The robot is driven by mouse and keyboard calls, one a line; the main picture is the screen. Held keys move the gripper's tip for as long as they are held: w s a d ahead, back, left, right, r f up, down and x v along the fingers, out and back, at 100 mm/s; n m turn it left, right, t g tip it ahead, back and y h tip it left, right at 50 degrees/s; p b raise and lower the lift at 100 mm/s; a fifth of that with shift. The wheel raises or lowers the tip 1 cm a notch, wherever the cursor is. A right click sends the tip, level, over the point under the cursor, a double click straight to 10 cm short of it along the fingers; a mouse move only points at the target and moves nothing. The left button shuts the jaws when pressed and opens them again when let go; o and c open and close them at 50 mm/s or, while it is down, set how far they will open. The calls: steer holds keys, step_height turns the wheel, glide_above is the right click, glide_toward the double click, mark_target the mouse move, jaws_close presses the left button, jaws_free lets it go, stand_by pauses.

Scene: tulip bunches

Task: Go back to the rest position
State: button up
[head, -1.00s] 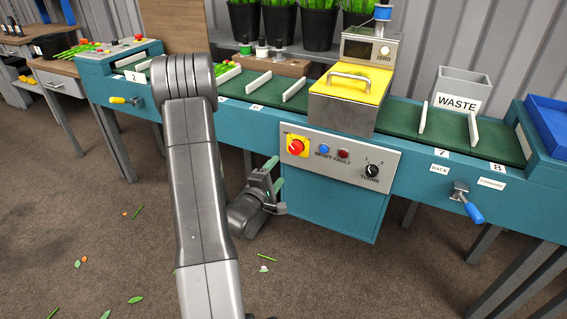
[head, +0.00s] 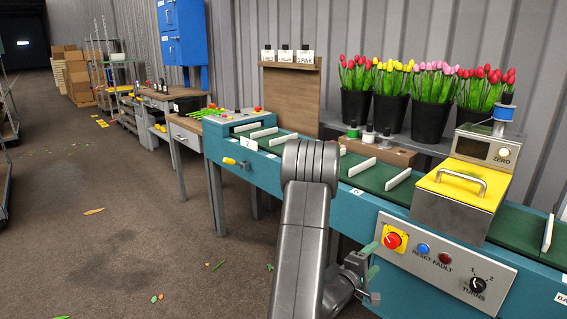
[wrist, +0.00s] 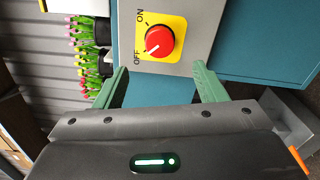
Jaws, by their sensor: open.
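My gripper (head: 366,262) hangs low in front of the teal conveyor bench (head: 237,178), left of the control panel (head: 450,262). In the wrist view its two green fingers (wrist: 160,84) are spread apart with nothing between them. The red OFF/ON knob on its yellow plate (wrist: 158,40) shows just beyond the fingers. In the head view that red knob (head: 392,241) is at the panel's left end. My arm is folded in front of the bench and hides part of the belt.
A yellow-lidded machine (head: 462,196) sits over the green belt. Black buckets of tulips (head: 432,121) stand behind on a shelf. A wooden side table (head: 186,127) is at the bench's left end. The floor (head: 120,220) at left is open, with scattered leaf bits.

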mark_target(390, 243)
steer(key=x, duration=0.8)
steer(key=shift+w+d, duration=0.25)
steer(key=shift+a, duration=0.1)
